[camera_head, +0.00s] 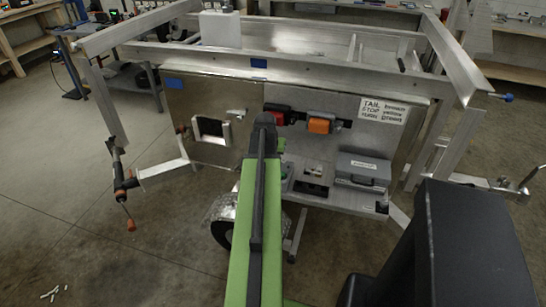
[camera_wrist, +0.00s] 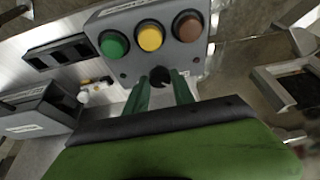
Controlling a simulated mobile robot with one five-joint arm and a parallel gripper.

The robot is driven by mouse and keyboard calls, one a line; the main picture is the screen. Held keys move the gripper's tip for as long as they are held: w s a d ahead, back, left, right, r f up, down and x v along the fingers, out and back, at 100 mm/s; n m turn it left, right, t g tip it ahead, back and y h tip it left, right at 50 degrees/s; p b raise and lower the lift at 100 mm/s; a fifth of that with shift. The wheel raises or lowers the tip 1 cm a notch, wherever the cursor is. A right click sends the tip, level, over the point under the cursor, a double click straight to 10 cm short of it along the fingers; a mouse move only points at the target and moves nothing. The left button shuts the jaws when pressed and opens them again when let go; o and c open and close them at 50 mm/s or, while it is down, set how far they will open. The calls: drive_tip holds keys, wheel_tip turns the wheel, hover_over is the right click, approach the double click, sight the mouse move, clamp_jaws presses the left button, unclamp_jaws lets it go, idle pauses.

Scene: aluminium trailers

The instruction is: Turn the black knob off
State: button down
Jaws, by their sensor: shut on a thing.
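The black knob (camera_wrist: 159,75) sits low on the front of a grey control box (camera_wrist: 196,64), below its lamps or buttons, in the wrist view. Above it are a green button (camera_wrist: 114,44), a yellow one (camera_wrist: 150,36) and a brown-red one (camera_wrist: 187,27). My gripper (camera_wrist: 160,84) has its two green fingers on either side of the knob and is shut on it. The fingertips lie at the knob's sides. In the head view my green arm hides the knob and most of the gripper.
A grey case (camera_head: 362,170) stands on the trailer's shelf to the right. An orange lamp (camera_head: 320,125) and a red lamp (camera_head: 279,117) are on the panel above. A black switch plate (camera_wrist: 58,54) is left of the control box in the wrist view. Metal frame rails surround the panel.

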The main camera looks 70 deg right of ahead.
drive_tip(key=c, duration=1.1)
unclamp_jaws()
drive_tip(key=shift+o, duration=0.2)
drive_tip(key=p+v, duration=1.6)
drive_tip(key=v, duration=0.1)
drive_tip(key=shift+r, duration=0.2)
